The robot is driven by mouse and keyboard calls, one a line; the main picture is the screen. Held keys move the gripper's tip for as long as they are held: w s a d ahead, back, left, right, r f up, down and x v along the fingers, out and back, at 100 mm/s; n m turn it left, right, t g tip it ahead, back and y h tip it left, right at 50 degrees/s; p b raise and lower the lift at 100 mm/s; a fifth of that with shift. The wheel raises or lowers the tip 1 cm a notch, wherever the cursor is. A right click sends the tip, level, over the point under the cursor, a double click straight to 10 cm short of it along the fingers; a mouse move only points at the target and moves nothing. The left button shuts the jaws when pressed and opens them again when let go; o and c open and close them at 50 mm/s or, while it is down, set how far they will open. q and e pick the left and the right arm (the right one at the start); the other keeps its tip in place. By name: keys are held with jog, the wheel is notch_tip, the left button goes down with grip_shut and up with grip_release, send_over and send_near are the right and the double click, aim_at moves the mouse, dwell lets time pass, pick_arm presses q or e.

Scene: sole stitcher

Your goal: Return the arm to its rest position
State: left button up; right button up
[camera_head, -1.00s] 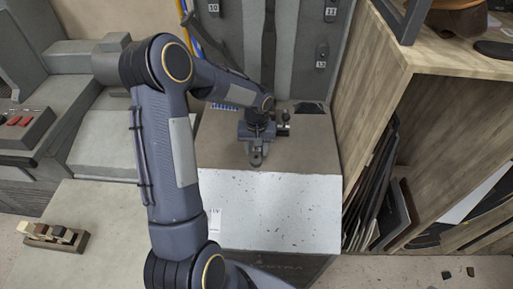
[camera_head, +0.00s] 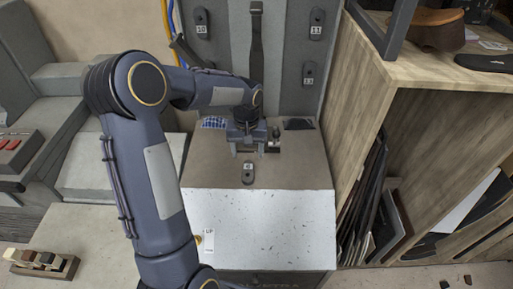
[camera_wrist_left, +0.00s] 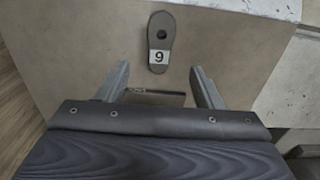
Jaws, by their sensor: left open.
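My left arm (camera_head: 160,175) comes in from the left and reaches over the grey-brown work surface. Its gripper (camera_head: 247,151) is open and empty, with its two fingers apart; they also show in the left wrist view (camera_wrist_left: 160,88). My right gripper is not in view.
A speckled white panel (camera_head: 262,228) lies in front of the work surface. A wooden shelf (camera_head: 430,90) is at the right.

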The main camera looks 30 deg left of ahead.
pick_arm(q)
jog(key=s+d+r+m+t+h+p, duration=0.15)
jog(key=s+d+r, duration=0.25)
jog(key=s+r, duration=0.65)
jog(key=s+d+r+m+t+h, duration=0.1)
jog(key=s+d+t, duration=0.1)
jog(key=s, duration=0.4)
jog(key=s+d+r+m+t+h, duration=0.1)
jog(key=s+d+t, duration=0.1)
jog(key=s+d, duration=0.3)
jog(key=shift+s+d+m+p, duration=0.2)
jog(key=shift+s+m+p, duration=0.2)
jog(key=shift+s, duration=0.75)
jog(key=shift+c, duration=0.5)
